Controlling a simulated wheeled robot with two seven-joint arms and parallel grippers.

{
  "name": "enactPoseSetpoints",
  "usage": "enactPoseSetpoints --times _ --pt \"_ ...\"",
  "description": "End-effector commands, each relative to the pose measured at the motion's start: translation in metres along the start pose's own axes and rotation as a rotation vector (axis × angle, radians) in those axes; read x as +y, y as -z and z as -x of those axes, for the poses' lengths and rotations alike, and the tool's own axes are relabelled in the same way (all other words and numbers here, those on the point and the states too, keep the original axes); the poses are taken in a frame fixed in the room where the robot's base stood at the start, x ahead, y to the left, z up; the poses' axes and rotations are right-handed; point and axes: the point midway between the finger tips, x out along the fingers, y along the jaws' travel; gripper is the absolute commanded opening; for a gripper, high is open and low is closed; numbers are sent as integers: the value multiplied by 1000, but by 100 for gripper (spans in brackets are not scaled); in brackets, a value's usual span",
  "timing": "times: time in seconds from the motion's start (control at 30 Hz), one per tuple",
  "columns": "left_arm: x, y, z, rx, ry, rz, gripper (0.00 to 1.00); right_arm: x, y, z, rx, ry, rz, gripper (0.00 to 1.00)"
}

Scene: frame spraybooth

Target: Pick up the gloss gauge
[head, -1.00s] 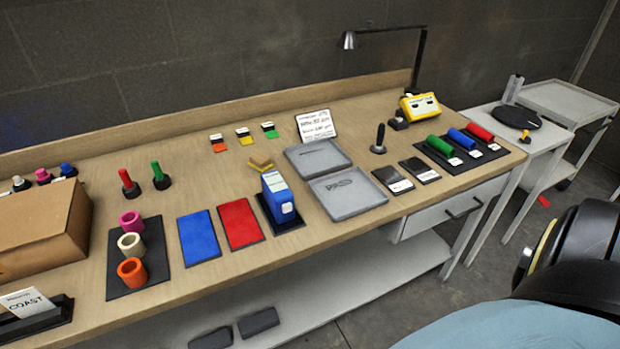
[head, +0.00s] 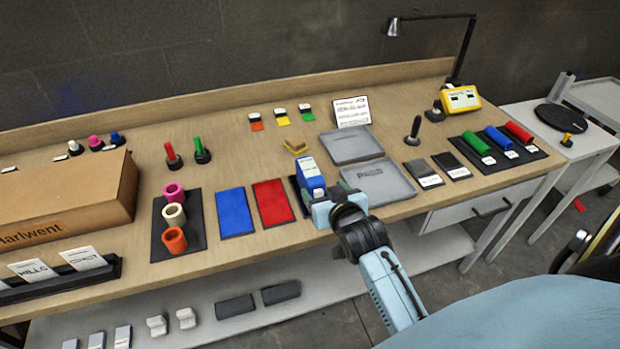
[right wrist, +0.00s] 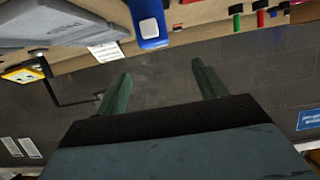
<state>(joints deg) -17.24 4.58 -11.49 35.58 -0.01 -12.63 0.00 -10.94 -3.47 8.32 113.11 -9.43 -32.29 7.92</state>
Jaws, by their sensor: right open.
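A blue box-shaped device with a white label (head: 310,174), which I take to be the gloss gauge, stands upright on a dark pad near the table's front edge; its label is too small to read. My right gripper (head: 335,200) is open and empty at the device's front right, hiding part of its lower side and pad. In the right wrist view the device (right wrist: 150,22) is at the top, beyond and between the spread green fingers (right wrist: 161,72), apart from them. My left gripper is not in view.
Grey trays (head: 378,183) lie right of the device, close to my right gripper. Red (head: 272,203) and blue (head: 235,212) panels lie to its left. A yellow device (head: 460,98) and a lamp (head: 394,26) stand at the back right. A cardboard box (head: 70,205) is at left.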

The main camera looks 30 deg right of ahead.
Motion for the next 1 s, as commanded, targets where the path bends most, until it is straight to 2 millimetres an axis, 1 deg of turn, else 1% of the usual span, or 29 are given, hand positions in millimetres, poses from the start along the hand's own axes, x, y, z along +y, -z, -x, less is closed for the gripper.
enactPoseSetpoints --times 0.03,0.2,0.33,0.43,0.67,0.9,1.0 --pt "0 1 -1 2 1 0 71 1 2 -7 7 -2 -1 71" --pt "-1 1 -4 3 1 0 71 1 1 -40 5 -1 0 71" --pt "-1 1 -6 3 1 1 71 1 1 -61 5 -1 0 71" --pt "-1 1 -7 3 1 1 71 1 1 -71 4 0 -1 71" --pt "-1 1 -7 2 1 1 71 2 0 -84 4 -1 0 71" --pt "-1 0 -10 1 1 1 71 6 -2 -114 3 0 1 71" --pt "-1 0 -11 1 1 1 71 6 -2 -124 4 0 1 71"
